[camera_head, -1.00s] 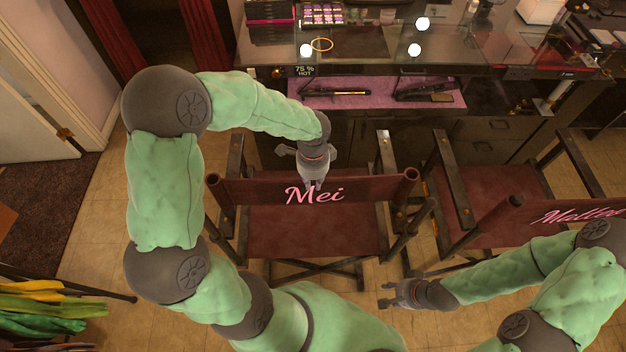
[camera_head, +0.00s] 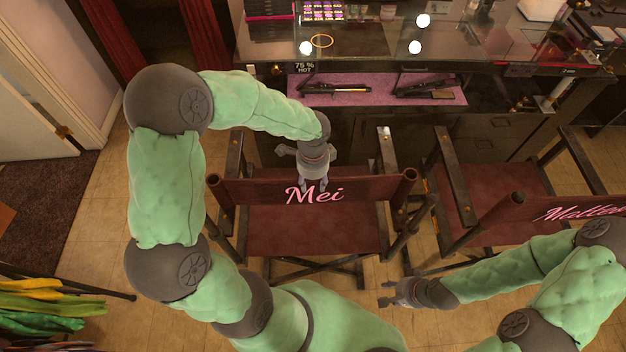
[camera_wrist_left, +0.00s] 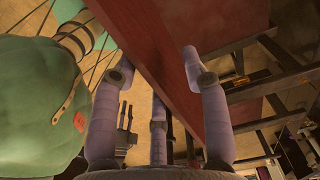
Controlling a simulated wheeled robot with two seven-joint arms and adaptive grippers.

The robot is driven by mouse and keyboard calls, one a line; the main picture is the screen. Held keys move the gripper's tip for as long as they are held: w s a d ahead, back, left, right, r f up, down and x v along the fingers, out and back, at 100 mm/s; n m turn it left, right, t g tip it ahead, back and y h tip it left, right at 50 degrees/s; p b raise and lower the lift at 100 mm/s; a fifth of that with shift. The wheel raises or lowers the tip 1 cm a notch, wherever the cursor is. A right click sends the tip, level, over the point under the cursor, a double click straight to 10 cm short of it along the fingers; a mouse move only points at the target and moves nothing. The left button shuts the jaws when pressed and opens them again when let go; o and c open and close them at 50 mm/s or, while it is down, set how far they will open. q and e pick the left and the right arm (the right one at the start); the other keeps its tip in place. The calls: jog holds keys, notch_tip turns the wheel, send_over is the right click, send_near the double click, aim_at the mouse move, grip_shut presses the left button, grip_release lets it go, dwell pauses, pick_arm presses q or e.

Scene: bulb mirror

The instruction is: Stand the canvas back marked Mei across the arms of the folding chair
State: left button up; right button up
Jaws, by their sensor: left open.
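The dark red canvas back marked Mei (camera_head: 260,190) spans the near side of the folding chair (camera_head: 318,230), between its two rear posts, with pink lettering facing me. My left gripper (camera_head: 312,184) is over the canvas's upper edge, near its middle, just above the lettering. In the left wrist view the canvas (camera_wrist_left: 150,55) runs between the spread fingers of the left gripper (camera_wrist_left: 155,70), which are open. Whether any finger touches it I cannot tell. My right gripper (camera_head: 385,294) is open and empty, low and to the right of the chair.
A second folding chair (camera_head: 490,215) with a partly visible name stands close on the right. Coloured cloths (camera_head: 45,310) lie at lower left. Bare floor shows left of the chair.

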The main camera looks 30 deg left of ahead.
pick_arm(q)
jog(key=shift+r+p, duration=2.85)
jog(key=shift+r, duration=0.7)
pick_arm(e)
notch_tip(320, 180, up, 6)
jog(key=shift+f, duration=0.1)
pick_arm(q)
jog(key=shift+f, duration=0.1)
